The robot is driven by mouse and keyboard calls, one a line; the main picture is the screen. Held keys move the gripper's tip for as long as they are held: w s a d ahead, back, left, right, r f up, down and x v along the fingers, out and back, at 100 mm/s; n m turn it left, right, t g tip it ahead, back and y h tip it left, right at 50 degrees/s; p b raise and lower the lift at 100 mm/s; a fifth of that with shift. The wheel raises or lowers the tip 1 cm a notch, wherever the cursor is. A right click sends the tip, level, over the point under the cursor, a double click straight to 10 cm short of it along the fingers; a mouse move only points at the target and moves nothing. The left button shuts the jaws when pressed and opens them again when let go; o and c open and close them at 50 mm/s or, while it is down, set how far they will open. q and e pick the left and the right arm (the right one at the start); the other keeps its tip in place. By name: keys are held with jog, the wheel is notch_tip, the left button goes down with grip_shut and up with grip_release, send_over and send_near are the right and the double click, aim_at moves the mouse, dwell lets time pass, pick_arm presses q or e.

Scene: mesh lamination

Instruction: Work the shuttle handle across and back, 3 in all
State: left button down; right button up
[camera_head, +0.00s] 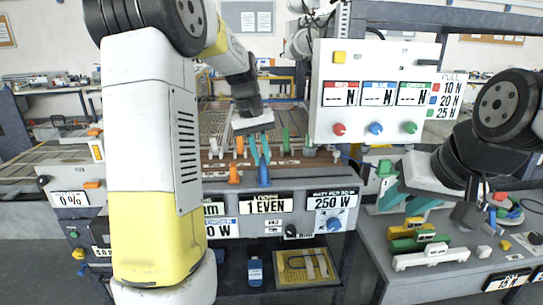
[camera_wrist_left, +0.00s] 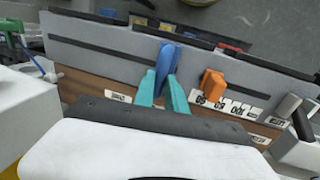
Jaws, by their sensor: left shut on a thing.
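The blue handle (camera_head: 264,176) stands on the front rail of the mesh machine, just above the label "1 EVEN". My left gripper (camera_head: 261,148) comes down from above, with its teal fingers shut on it. In the left wrist view the blue handle (camera_wrist_left: 166,57) shows between and beyond the teal fingertips of my left gripper (camera_wrist_left: 163,88). The long slotted front panel (camera_wrist_left: 100,50) runs beside it. My right gripper (camera_head: 404,197) is over the right-hand bench, its teal fingers apart and nothing seen between them.
An orange handle (camera_head: 234,174) stands just left of the blue one; it also shows in the left wrist view (camera_wrist_left: 212,84). A readout panel (camera_head: 375,96) stands behind to the right. Several coloured blocks (camera_head: 418,236) lie on the right bench. My left arm hides the machine's left part.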

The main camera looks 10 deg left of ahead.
dwell(0.8)
pick_arm(q)
jog(key=w+d, duration=0.1)
jog(key=d, duration=0.3)
jog(key=w+d, duration=0.1)
jog(key=d, duration=0.4)
jog(key=w+d, duration=0.2)
jog(key=d, duration=0.3)
jog(key=shift+w+d, duration=0.1)
jog(key=shift+d, duration=0.15)
jog(key=c, duration=1.4)
grip_release()
jog(key=shift+o, duration=0.2)
jog(key=shift+r, duration=0.1)
notch_tip(320, 180, up, 8)
jog(key=a, duration=0.1)
jog(key=shift+s+a+f, duration=0.2)
jog(key=shift+s+a, duration=0.05)
jog(key=shift+a, duration=0.05)
